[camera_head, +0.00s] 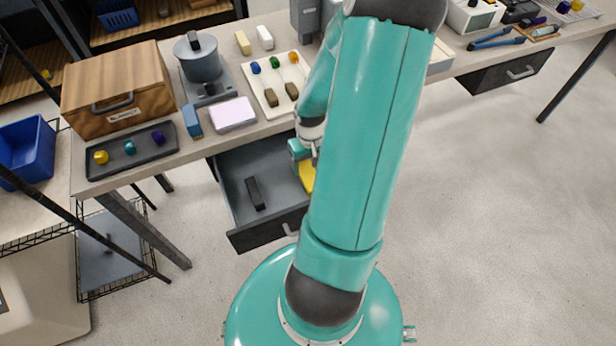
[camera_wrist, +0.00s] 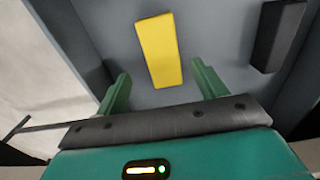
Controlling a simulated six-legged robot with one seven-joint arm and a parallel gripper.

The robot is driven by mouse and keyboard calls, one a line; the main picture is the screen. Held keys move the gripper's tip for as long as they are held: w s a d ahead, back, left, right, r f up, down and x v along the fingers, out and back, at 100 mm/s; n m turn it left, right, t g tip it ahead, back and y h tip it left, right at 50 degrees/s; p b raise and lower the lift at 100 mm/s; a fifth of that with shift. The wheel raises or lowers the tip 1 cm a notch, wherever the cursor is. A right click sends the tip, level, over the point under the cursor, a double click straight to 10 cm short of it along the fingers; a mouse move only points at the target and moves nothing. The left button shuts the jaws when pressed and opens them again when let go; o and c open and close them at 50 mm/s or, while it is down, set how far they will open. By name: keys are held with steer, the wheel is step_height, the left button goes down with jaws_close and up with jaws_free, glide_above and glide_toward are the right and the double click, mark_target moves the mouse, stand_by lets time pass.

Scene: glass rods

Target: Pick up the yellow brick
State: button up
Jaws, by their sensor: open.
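The yellow brick (camera_wrist: 160,52) lies flat in an open grey drawer (camera_wrist: 215,35). In the head view the brick (camera_head: 307,176) shows only in part, beside my arm, which hides the rest. My gripper (camera_wrist: 160,85) is open and empty in the wrist view, with its two green fingers apart. The brick is ahead of the fingers and between their lines. I cannot tell how high the fingers are above the drawer floor. In the head view my gripper (camera_head: 302,152) is mostly hidden by my arm, over the drawer.
A black bar (camera_wrist: 277,38) lies in the drawer right of the brick; it also shows in the head view (camera_head: 255,193). The drawer walls surround both.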

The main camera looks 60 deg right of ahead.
mark_target(309, 175)
steer(key=shift+a+f, duration=0.15)
steer(key=shift+f, duration=2.8)
steer(key=c, duration=1.2)
steer(key=shift+r, duration=0.1)
